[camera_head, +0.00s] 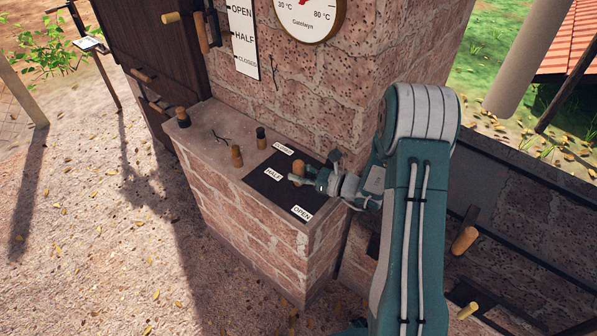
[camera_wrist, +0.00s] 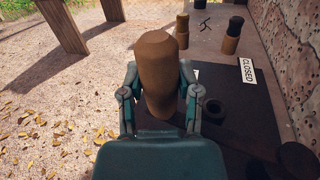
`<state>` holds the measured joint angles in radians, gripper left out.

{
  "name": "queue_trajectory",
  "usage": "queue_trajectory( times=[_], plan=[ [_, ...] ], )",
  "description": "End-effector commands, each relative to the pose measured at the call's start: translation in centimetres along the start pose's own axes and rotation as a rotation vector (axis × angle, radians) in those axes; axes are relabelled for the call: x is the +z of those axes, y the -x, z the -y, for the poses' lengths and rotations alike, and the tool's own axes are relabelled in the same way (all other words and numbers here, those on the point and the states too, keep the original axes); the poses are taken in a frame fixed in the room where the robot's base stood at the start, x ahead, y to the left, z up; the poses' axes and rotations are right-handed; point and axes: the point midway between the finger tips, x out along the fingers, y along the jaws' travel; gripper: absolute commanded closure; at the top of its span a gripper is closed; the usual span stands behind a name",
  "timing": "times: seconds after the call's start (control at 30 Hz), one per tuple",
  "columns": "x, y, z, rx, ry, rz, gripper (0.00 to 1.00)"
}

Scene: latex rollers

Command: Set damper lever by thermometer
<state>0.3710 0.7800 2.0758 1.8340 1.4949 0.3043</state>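A wooden peg handle (camera_head: 298,169) stands on the dark lever panel (camera_head: 266,188), between the labels HALF (camera_head: 273,174) and CLOSED (camera_head: 282,149). OPEN (camera_head: 302,212) is at the panel's near end. My gripper (camera_head: 314,169) is at the panel, its fingers spread. In the wrist view the peg (camera_wrist: 158,75) is between my two fingertips (camera_wrist: 159,82); I cannot tell whether they touch it. The round thermometer (camera_head: 308,12) is on the brick wall with 30 °C and 80 °C marks; its needle is mostly cut off at the top edge.
A wall sign (camera_head: 243,38) lists OPEN, HALF and CLOSED. Several other wooden pegs, some dark-topped, stand on the brick ledge (camera_head: 213,140) left of the panel. The brick wall (camera_head: 330,85) rises close behind the panel. Leaf-strewn ground (camera_head: 110,240) is clear at left.

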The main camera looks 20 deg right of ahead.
Motion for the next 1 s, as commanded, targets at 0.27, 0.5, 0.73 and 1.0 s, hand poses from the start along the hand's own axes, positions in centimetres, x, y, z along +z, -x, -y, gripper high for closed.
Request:
queue_trajectory(
  times=[0.27, 0.5, 0.73, 1.0],
  plan=[
    [0.0, -0.8, 0.4, 0.001, 0.000, 0.000, 1.00],
    [0.0, -3.4, 2.7, -0.001, 0.001, 0.000, 1.00],
    [0.1, -3.7, 3.1, -0.002, -0.001, 0.000, 1.00],
    [0.1, -3.7, 3.1, -0.003, 0.000, 0.000, 0.21]
  ],
)
